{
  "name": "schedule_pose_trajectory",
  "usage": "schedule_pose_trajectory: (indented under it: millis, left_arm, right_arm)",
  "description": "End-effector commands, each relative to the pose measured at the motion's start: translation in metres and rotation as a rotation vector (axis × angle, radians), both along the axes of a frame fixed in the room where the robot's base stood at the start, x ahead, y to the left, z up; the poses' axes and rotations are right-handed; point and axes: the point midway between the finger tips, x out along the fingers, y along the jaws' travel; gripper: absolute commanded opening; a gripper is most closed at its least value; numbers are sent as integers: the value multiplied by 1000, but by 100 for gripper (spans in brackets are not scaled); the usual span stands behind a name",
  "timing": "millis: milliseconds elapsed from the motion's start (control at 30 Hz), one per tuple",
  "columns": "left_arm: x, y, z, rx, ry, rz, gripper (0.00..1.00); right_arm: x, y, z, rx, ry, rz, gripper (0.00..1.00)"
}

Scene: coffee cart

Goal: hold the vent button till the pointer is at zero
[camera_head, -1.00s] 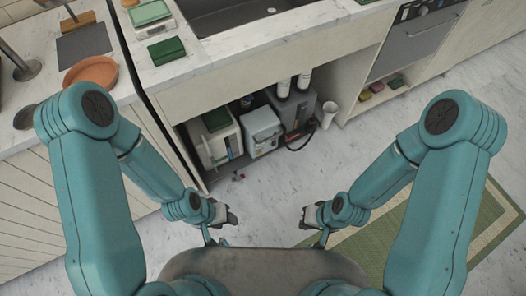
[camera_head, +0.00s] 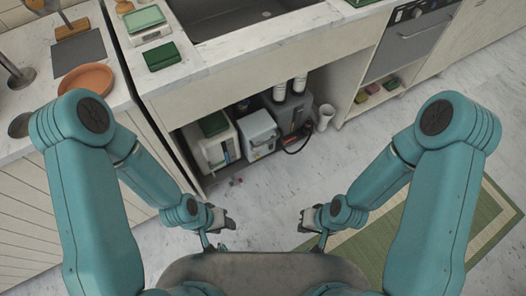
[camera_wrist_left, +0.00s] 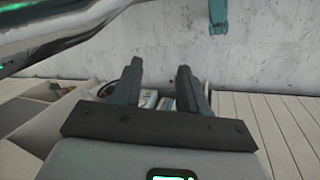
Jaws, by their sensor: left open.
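In the head view, a white box (camera_head: 211,148), a light grey box (camera_head: 258,132) and a dark grey unit (camera_head: 291,112) with two white cylinders on top stand in the open bay under the sink counter. The vent button and the pointer are too small or hidden to make out. My left gripper (camera_head: 226,220) is in front of my body, well short of the bay. In the left wrist view my left gripper (camera_wrist_left: 160,82) is open and empty, with the boxes far beyond its fingers. My right gripper (camera_head: 306,219) is opposite it, its jaws unclear.
A counter (camera_head: 205,68) with a sink (camera_head: 235,15) overhangs the bay. A dark hose (camera_head: 297,149) loops beside the dark unit, near a white cylinder (camera_head: 326,117). The floor (camera_head: 260,195) ahead is mostly clear; a green rug (camera_head: 450,235) lies right.

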Motion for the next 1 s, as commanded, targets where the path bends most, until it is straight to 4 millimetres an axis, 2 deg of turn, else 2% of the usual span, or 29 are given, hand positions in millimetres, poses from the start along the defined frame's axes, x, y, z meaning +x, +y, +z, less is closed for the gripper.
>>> schedule_pose_trajectory:
  millis: [267, 300, 367, 400, 433, 1000]
  left_arm:
    - [0, 0, 0, 0, 0, 0, 43]
    - [0, 0, 0, 0, 0, 0, 39]
    - [0, 0, 0, 0, 0, 0, 20]
    - [0, 0, 0, 0, 0, 0, 7]
    - [0, 0, 0, 0, 0, 0, 0]
    - [0, 0, 0, 0, 0, 0, 0]
  right_arm:
    - [0, 0, 0, 0, 0, 0, 0]
    - [0, 0, 0, 0, 0, 0, 0]
    - [0, 0, 0, 0, 0, 0, 0]
    - [0, 0, 0, 0, 0, 0, 0]
    - [0, 0, 0, 0, 0, 0, 0]
    - [0, 0, 0, 0, 0, 0, 0]
